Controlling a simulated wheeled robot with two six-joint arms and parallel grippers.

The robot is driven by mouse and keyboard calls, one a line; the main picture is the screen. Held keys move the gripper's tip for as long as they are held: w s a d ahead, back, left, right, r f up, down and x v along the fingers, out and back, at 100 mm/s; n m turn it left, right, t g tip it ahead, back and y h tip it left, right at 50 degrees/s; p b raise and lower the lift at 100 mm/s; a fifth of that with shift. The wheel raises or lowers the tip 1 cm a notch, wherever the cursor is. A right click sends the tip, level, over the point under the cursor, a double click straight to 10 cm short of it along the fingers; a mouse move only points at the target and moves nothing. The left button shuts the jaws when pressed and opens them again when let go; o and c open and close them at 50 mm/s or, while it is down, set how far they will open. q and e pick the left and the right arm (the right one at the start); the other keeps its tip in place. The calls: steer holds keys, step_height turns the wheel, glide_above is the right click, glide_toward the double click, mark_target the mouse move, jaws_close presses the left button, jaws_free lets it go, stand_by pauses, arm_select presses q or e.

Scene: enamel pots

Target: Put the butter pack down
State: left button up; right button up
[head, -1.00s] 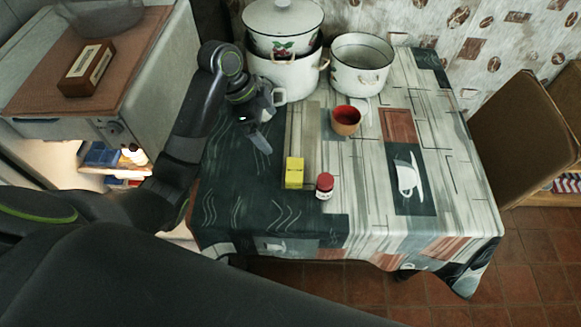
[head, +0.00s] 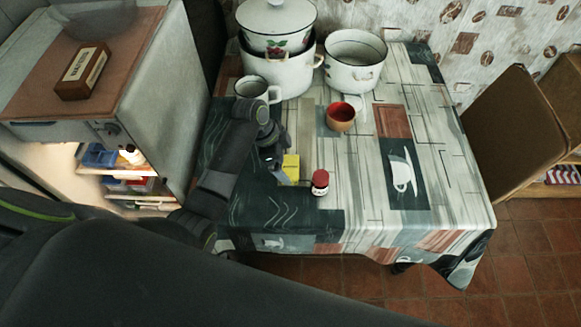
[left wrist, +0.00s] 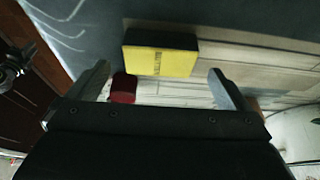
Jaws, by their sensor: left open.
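The yellow butter pack (head: 291,165) stands on the table's patterned cloth, partly hidden behind my left gripper in the head view. In the left wrist view the butter pack (left wrist: 160,55) lies ahead of the open fingers, between their lines and apart from both. My left gripper (head: 279,177) is open and empty, close beside the pack on its left. Its two fingers also show in the left wrist view (left wrist: 160,80). My right gripper is not in view.
A red-lidded jar (head: 320,183) stands just right of the butter pack. Behind are a red cup (head: 340,118), a white mug (head: 252,90), a white pot (head: 355,62) and stacked pots (head: 280,72). The table's right side is clear.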

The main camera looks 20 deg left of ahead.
mark_target(288, 166)
arm_select(q)
steer(key=shift+x, duration=1.35)
steer(key=shift+s, duration=0.1)
steer(key=shift+c, duration=0.3)
steer(key=c, duration=1.1)
step_height(288, 166, up, 10)
steer(key=shift+a+r+b, duration=0.1)
steer(key=shift+b, duration=0.2)
steer(key=shift+c, duration=0.2)
